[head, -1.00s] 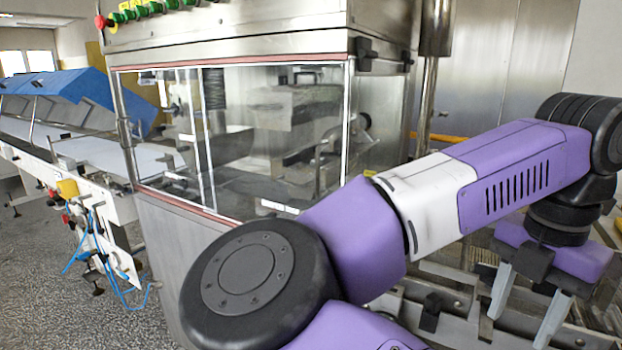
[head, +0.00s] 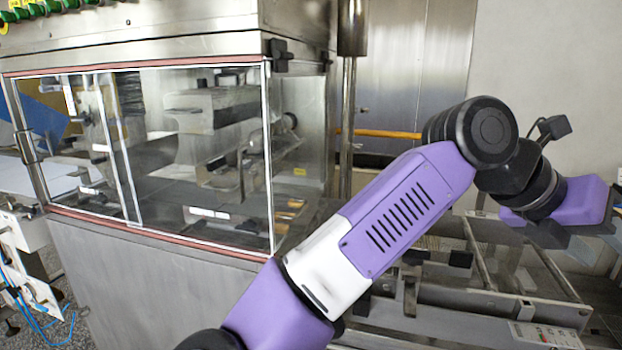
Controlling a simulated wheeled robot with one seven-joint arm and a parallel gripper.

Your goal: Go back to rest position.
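My gripper (head: 600,238) is at the right edge of the head view, at the end of my purple and white arm. Its purple body is raised above the metal machine frame (head: 555,312) at the lower right. The grey fingers are seen at a slant and partly cut off by the picture edge, so their gap cannot be made out. I see no object held in the visible part of the gripper.
A steel machine with a clear-windowed enclosure (head: 95,272) fills the left and middle. A vertical steel post (head: 347,150) stands beside it. A yellow-orange bar (head: 385,133) crosses behind. A white line with blue hoses (head: 28,235) is at far left.

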